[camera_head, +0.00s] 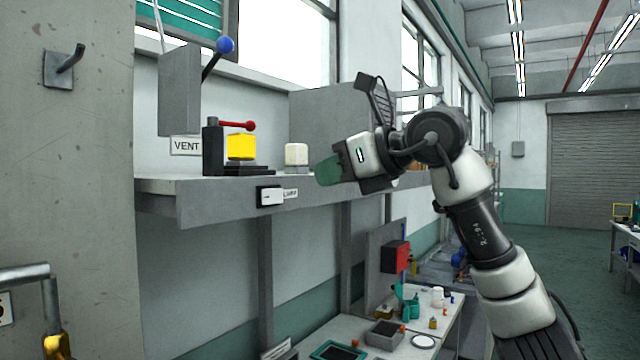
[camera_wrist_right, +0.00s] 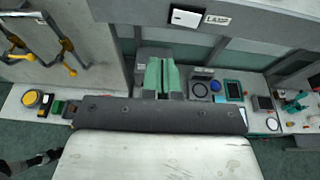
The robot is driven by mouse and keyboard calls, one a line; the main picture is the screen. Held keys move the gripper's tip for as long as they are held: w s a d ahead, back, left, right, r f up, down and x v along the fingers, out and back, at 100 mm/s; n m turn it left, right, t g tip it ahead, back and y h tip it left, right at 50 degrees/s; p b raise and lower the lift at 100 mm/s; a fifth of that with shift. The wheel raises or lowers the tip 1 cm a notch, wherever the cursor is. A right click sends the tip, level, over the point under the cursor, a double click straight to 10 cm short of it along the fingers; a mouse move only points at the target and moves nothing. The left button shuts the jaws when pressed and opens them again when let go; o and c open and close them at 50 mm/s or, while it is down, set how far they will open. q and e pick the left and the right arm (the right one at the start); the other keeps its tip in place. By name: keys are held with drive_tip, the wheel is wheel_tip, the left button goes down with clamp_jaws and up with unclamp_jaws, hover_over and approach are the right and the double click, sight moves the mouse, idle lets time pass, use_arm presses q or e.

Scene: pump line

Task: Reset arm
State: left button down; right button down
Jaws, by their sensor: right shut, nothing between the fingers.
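My right arm rises from the lower right in the head view. Its gripper (camera_head: 326,172) is raised in front of the grey shelf (camera_head: 225,205), with its green fingers pointing left. The fingers also show together in the right wrist view (camera_wrist_right: 161,76), with nothing held between them. The gripper is right of the white block (camera_head: 296,155) and the lamp switch (camera_head: 270,196), apart from both. My left gripper is not in view.
On the shelf stand a yellow block (camera_head: 241,147) and a red-handled lever (camera_head: 237,125). A blue-knobbed lever (camera_head: 225,45) is above. Open floor (camera_head: 560,255) lies at the right.

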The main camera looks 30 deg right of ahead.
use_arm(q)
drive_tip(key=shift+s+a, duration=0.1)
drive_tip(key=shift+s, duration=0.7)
use_arm(e)
drive_tip(key=shift+w+d+f, duration=0.15)
drive_tip(key=shift+w, duration=0.15)
